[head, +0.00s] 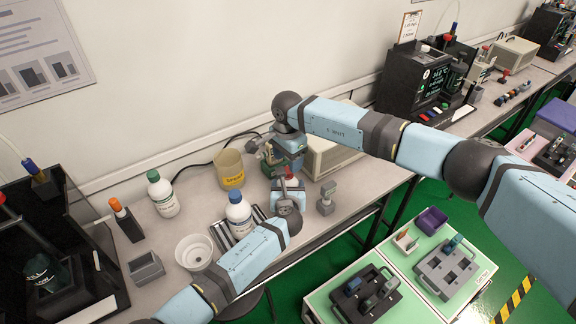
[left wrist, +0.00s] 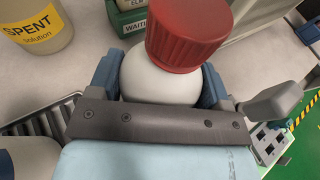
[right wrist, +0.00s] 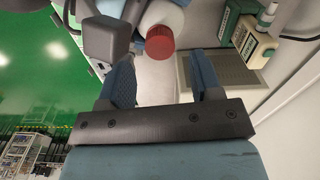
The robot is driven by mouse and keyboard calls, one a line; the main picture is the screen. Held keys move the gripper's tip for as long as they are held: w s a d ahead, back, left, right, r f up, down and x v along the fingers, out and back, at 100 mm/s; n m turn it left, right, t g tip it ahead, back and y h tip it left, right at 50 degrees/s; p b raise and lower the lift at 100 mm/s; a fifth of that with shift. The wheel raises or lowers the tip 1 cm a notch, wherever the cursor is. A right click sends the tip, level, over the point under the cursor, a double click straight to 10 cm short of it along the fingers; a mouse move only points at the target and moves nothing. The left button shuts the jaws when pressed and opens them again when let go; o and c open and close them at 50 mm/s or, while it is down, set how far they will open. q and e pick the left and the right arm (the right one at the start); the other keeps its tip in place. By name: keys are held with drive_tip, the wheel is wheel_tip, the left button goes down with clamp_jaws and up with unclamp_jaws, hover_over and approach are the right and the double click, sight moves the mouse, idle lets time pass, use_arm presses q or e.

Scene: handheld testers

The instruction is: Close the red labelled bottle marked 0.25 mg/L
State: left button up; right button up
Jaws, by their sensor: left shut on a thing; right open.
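A white bottle (left wrist: 150,82) with a ribbed red cap (left wrist: 185,35) stands between the fingers of my left gripper (left wrist: 160,92), which is shut on its body. The cap sits on the bottle's top; I cannot tell how tightly. The label is not visible. In the head view my left gripper (head: 288,188) is over the bench, and the bottle is mostly hidden by the arms. My right gripper (right wrist: 160,85) is open and empty. In the right wrist view the red cap (right wrist: 160,42) and part of the white bottle (right wrist: 166,14) lie beyond its fingertips, apart from them.
A blue-capped bottle (head: 238,212), a green-capped bottle (head: 162,196) and a yellow-labelled spent-solution beaker (head: 230,170) stand to the left. A beige instrument (head: 325,158) is behind. A green bin (left wrist: 130,18) is close by.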

sight(288, 170)
drive_tip(key=shift+r, duration=0.3)
drive_tip(key=shift+c, duration=0.3)
drive_tip(key=shift+r+n, duration=0.3)
drive_tip(key=shift+r, duration=0.1)
wheel_tip(288, 170, up, 3)
drive_tip(key=n, duration=0.2)
drive_tip(key=shift+f+n, duration=0.15)
drive_tip(key=shift+n, duration=0.25)
drive_tip(key=shift+f, duration=4.05)
drive_tip(key=shift+c, duration=0.2)
